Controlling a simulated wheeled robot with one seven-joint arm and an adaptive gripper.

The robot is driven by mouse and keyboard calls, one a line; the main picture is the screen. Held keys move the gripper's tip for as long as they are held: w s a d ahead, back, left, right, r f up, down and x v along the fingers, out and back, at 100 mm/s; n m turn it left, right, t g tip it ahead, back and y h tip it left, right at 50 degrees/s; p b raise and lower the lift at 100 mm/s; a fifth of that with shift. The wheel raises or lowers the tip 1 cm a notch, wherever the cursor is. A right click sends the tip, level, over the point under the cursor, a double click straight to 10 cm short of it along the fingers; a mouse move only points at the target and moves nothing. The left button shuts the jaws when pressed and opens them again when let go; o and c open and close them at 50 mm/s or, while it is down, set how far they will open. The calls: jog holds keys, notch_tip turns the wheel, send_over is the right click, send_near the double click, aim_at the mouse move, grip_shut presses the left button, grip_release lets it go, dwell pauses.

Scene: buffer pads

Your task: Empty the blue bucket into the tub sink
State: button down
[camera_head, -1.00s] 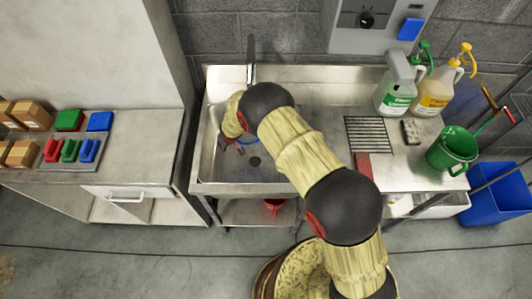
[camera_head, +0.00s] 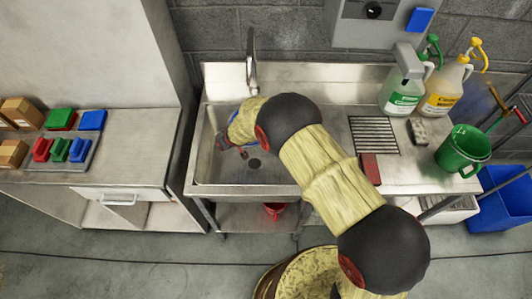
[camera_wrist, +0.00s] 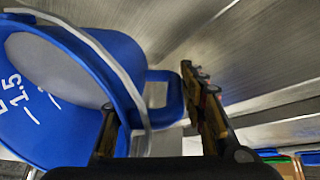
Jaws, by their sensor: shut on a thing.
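The blue bucket (camera_wrist: 112,48) fills the left of the wrist view, with its mouth, pale wire bail and white volume marks showing. Its blue side handle lies between the two fingers of my gripper (camera_wrist: 150,86), which is shut on it. In the head view my gripper (camera_head: 230,147) is over the left basin of the steel tub sink (camera_head: 208,150). There my arm hides nearly all of the bucket. I cannot tell how far it is tilted or whether anything is in it.
On the sink's right deck are two spray jugs (camera_head: 437,98), a drain grate (camera_head: 374,135), a red block (camera_head: 369,168) and a green bucket (camera_head: 463,149). A blue bin (camera_head: 503,200) stands at right. A counter with coloured pads (camera_head: 61,119) is at left.

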jog(key=shift+w+r+t+b, duration=0.1)
jog(key=shift+r+t+b, duration=0.2)
jog(key=shift+r+b, duration=0.25)
jog(key=shift+d+r+b, duration=0.15)
jog(key=shift+b, duration=0.65)
jog(key=shift+s+r+t+y+b, duration=0.2)
jog(key=shift+r+t+y+b, duration=0.35)
jog(key=shift+b, duration=0.2)
jog(key=shift+s+d+r+t+y+b, duration=0.1)
jog(key=shift+r+t+y+b, duration=0.4)
jog(key=shift+r+b, duration=0.2)
jog(key=shift+s+d+r+t+y+b, duration=0.1)
jog(key=shift+r+t+y+b, duration=0.35)
jog(key=shift+b, duration=0.3)
jog(key=shift+s+d+r+m+t+y+b, duration=0.2)
jog(key=shift+r+t+y+b, duration=0.15)
jog(key=shift+r+t+b, duration=0.4)
jog(key=shift+s+d+r+m+t+y+b, duration=0.15)
jog(key=shift+r+t+y+b, duration=0.25)
jog(key=shift+b, duration=0.65)
dwell(0.5)
jog(key=shift+s+d+r+t+b, duration=0.15)
jog(key=shift+r+t+b, duration=0.2)
jog(key=shift+b, duration=0.35)
